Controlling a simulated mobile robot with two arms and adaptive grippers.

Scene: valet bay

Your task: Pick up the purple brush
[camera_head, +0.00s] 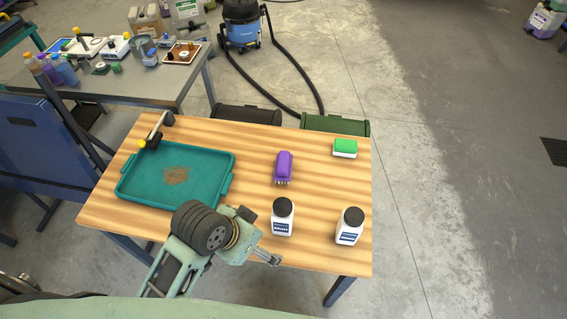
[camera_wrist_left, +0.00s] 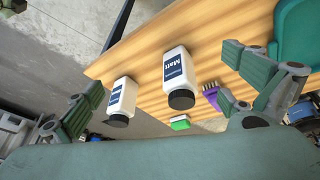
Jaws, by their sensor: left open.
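The purple brush (camera_head: 283,166) lies on the wooden table (camera_head: 323,190), right of the teal tray, with pale bristles showing at its near end. In the left wrist view the brush (camera_wrist_left: 218,98) is partly hidden behind my right-hand finger in that picture. My left gripper (camera_head: 273,257) is above the near edge of the table, nearer to me than the brush and apart from it. Its two fingers are spread wide in the left wrist view, with nothing held. My right gripper is in neither view.
Two white bottles with black caps, one (camera_head: 282,219) near my left gripper and another (camera_head: 349,227) further right, stand nearby. A green and white sponge (camera_head: 345,147) lies at the back right. The teal tray (camera_head: 222,168), with a brown stain, and a dark-handled tool (camera_head: 157,131) are left.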

